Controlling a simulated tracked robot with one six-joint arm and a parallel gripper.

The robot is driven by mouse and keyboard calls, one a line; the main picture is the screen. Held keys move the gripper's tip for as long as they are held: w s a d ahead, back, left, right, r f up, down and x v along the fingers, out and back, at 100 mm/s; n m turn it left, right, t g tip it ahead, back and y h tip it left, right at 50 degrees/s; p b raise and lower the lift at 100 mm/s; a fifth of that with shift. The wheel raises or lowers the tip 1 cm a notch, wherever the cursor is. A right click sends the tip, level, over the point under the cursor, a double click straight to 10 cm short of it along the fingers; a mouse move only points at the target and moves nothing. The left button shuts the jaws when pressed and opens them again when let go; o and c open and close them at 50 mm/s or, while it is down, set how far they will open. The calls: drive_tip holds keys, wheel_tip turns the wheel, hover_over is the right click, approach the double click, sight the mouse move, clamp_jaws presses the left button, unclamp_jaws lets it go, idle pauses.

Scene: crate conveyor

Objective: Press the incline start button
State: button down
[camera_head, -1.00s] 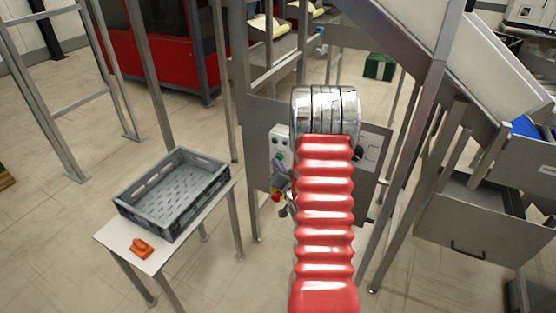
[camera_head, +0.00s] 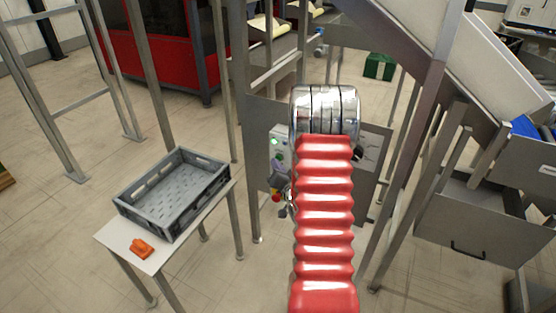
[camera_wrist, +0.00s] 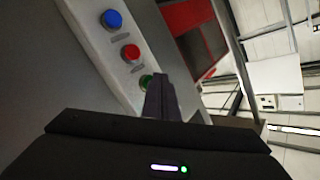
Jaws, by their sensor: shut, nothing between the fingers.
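The control box (camera_head: 284,134) is partly hidden behind my red arm in the head view. A bright green light (camera_head: 273,141) shows on its face. In the wrist view a pale panel (camera_wrist: 92,48) carries a blue button (camera_wrist: 112,19), a red button (camera_wrist: 130,52) and a green button (camera_wrist: 146,81) in a row. The labels are unreadable, so I cannot read which is the incline start button. My gripper (camera_wrist: 158,82) is shut and empty, with its tips at the green button and partly covering it. I cannot tell whether they touch it.
A grey crate (camera_head: 205,163) and an orange object (camera_head: 142,248) are on a small white table (camera_head: 112,238) at left. Metal posts and the sloping conveyor (camera_head: 490,65) stand at right. A red knob (camera_head: 276,198) sits low beside my arm. The floor at front is clear.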

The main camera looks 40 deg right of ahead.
drive_tip(key=shift+s+a, duration=0.15)
drive_tip(key=shift+a, duration=0.3)
drive_tip(key=shift+s+a, duration=0.3)
drive_tip(key=shift+a, duration=0.5)
drive_tip(key=shift+s+a, duration=0.25)
drive_tip(key=shift+a, duration=0.5)
drive_tip(key=shift+s+a, duration=0.3)
drive_tip(key=shift+a, duration=0.5)
drive_tip(key=shift+f, duration=0.1)
drive_tip(key=s+a+f+n+g+y, duration=0.3)
drive_tip(key=s+a+f+g, duration=0.1)
drive_tip(key=s+f+g, duration=0.6)
drive_tip(key=s+a+r+n+y, duration=0.1)
drive_tip(key=s+a+r+n, duration=0.2)
drive_tip(key=a+r, duration=0.7)
drive_tip(key=s+a+r+n+y, duration=0.1)
drive_tip(key=s+a+r+n, duration=0.2)
drive_tip(key=a+r, duration=0.7)
drive_tip(key=s+a+r+n+y, duration=0.2)
drive_tip(key=s+a+r, duration=0.4)
drive_tip(key=a+r, duration=0.4)
drive_tip(key=shift+s+a+r+n+t, duration=0.3)
drive_tip(key=shift+a+r+n+t, duration=0.1)
drive_tip(key=shift+a+n, duration=0.35)
